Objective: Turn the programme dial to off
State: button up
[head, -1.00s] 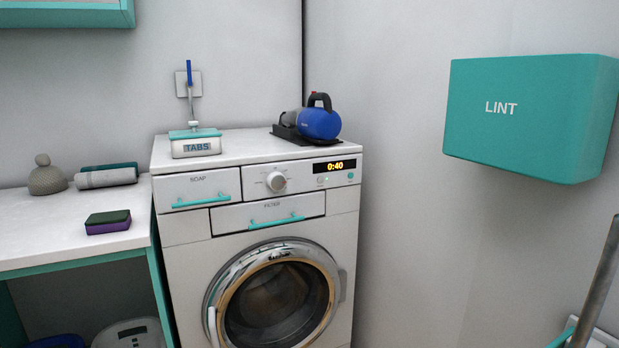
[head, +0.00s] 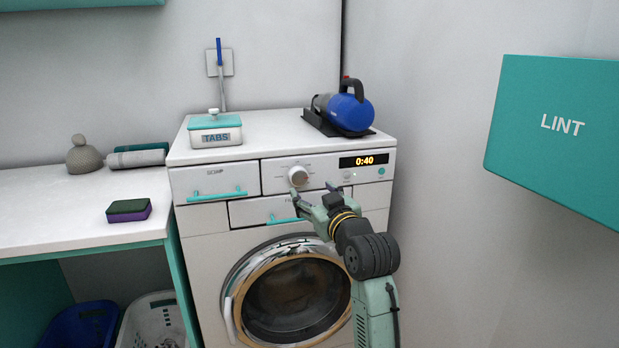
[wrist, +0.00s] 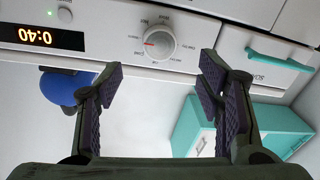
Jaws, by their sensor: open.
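The programme dial (head: 298,176) is a round, pale knob on the washing machine's front panel, right of the soap drawer. In the wrist view, which shows the panel upside down, the dial (wrist: 157,43) has a red mark pointing to the picture's left. My gripper (head: 312,191) is open and empty, just in front of and slightly below the dial in the head view. In the wrist view the gripper's fingers (wrist: 161,70) stand apart on either side of the dial's line, not touching it.
The display (head: 364,160) reads 0:40 beside a small green light. The soap drawer handle (head: 217,195) and filter handle (head: 285,219) stick out nearby. A TABS box (head: 215,130) and a blue handheld vacuum (head: 350,112) stand on top. A LINT bin (head: 560,130) hangs at right.

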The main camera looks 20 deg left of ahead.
aim_at(300, 178)
jog(key=p+x, duration=0.2)
jog(key=x, duration=0.6)
jog(key=shift+w, duration=0.15)
jog(key=c, duration=1.1)
jog(key=shift+c, duration=0.4)
